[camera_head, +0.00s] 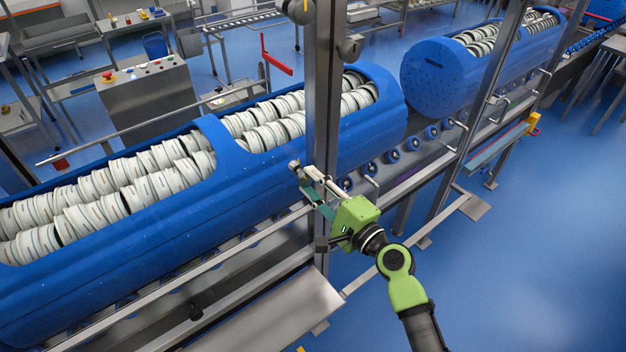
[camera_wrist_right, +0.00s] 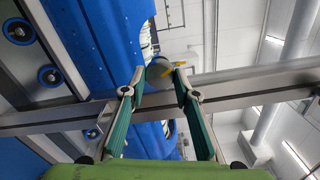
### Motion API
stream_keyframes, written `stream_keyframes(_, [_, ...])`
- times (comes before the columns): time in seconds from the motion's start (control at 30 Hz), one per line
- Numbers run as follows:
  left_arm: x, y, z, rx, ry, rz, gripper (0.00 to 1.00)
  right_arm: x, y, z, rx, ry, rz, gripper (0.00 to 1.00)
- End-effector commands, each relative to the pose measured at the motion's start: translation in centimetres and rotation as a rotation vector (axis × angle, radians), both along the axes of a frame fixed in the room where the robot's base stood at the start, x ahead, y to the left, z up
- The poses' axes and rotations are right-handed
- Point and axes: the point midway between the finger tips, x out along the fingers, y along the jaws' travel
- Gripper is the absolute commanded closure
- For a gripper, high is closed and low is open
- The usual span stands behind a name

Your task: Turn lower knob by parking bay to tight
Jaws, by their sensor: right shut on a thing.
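The upright steel post (camera_head: 322,90) by the conveyor carries several knobs. The lower knob (camera_wrist_right: 158,75) is a grey round knob with a yellow part behind it, seen between my fingertips in the right wrist view. My right gripper (camera_head: 304,170) reaches up to the post from the lower right. It also shows in the right wrist view (camera_wrist_right: 160,70), with its two green-padded fingers shut on the knob from either side. In the head view the fingers partly hide the knob. I cannot read the knob's setting. My left gripper is out of view.
Two blue tub carriers (camera_head: 255,185) (camera_head: 440,75) filled with white discs lie along the roller conveyor. Another knob (camera_head: 348,50) sits higher on the post. A steel rail (camera_head: 400,240) runs beside my arm. Blue floor (camera_head: 520,250) is free at right.

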Motion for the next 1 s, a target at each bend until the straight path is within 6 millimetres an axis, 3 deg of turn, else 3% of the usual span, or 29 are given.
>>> stream_keyframes(0.5, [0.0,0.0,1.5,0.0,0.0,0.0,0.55,0.0,0.0,0.0,0.332,0.24,-0.001,0.93])
stream_keyframes(1.0, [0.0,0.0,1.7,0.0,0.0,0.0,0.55,0.0,0.0,-0.1,0.438,0.317,-0.001,0.93])
